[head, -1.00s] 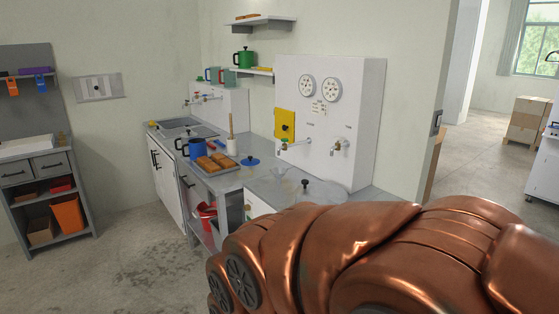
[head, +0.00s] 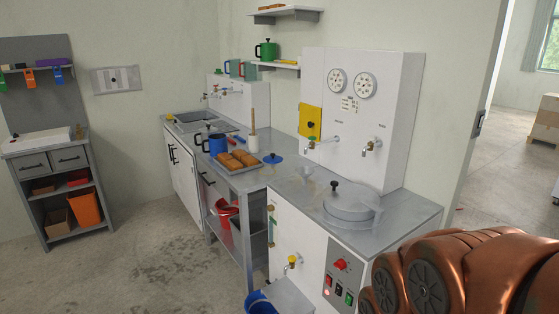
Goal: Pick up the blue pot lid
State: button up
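The blue pot lid (head: 273,158) lies on the grey counter in the head view, with a small dark knob on top. It sits to the right of the tray of brown loaves and in front of the white wall panel. A blue pot (head: 217,144) stands farther back on the counter, behind the tray. My copper-coloured arm fills the lower right corner, well apart from the lid. My gripper is out of the picture.
A tray of brown loaves (head: 228,169) and a white holder with a wooden handle (head: 253,142) are close to the lid. A round grey lid with a black knob (head: 349,208) sits on the nearer cabinet. A blue bucket (head: 260,303) is below. Open floor lies at left.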

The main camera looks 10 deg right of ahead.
aim_at(271, 158)
jog(key=u, duration=0.75)
jog(key=i, duration=1.65)
jog(key=u, duration=0.6)
jog(key=i, duration=1.7)
jog(key=z, duration=1.2)
jog(key=i, duration=1)
jog(key=z, duration=1.2)
jog(key=i, duration=0.3)
jog(key=z, duration=0.2)
